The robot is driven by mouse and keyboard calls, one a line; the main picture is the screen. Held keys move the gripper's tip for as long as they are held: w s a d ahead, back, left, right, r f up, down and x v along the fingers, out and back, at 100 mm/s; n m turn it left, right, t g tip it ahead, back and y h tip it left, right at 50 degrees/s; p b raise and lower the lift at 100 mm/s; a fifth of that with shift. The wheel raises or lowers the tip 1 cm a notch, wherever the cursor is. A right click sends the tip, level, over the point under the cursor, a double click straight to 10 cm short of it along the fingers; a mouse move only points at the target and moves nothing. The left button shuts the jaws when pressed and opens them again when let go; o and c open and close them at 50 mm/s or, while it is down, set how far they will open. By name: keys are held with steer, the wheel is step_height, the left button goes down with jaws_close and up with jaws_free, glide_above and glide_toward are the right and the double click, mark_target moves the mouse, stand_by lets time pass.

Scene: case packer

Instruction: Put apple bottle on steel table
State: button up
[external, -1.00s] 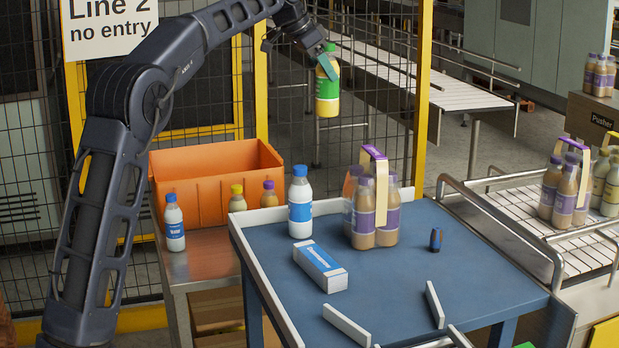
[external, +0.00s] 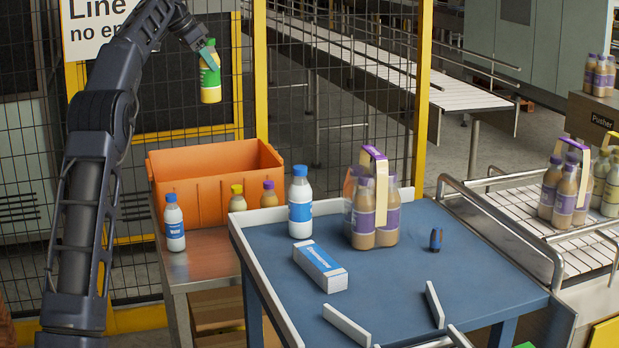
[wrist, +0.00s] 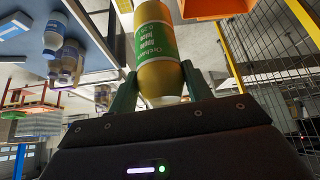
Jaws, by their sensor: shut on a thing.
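The apple bottle (external: 210,80) is yellow with a green label and shows in the upper left of the external view, high in the air. My gripper (external: 207,54) is shut on it near its top. In the wrist view the bottle (wrist: 155,45) sits between the two green fingers of my gripper (wrist: 158,88). The steel table (external: 190,272) is the small metal table left of the blue table. The bottle is apart from it, above and behind the orange crate in the picture.
An orange crate (external: 190,198) stands on the steel table. A blue-capped bottle (external: 174,225), a yellow-capped bottle (external: 238,201) and a purple-capped bottle (external: 269,197) stand in front of it. Bare steel lies near the front. The blue table (external: 430,270) holds bottles and a box.

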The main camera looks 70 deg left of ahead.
steer(key=s+a+f, duration=0.1)
steer(key=f, duration=2)
steer(key=s+a+f, duration=0.1)
steer(key=s+f, duration=0.1)
steer(key=f, duration=1.9)
steer(key=shift+f, duration=0.3)
steer(key=shift+f, duration=0.15)
steer(key=o, duration=1.2)
steer(key=shift+c, duration=0.2)
steer(key=v, duration=1.2)
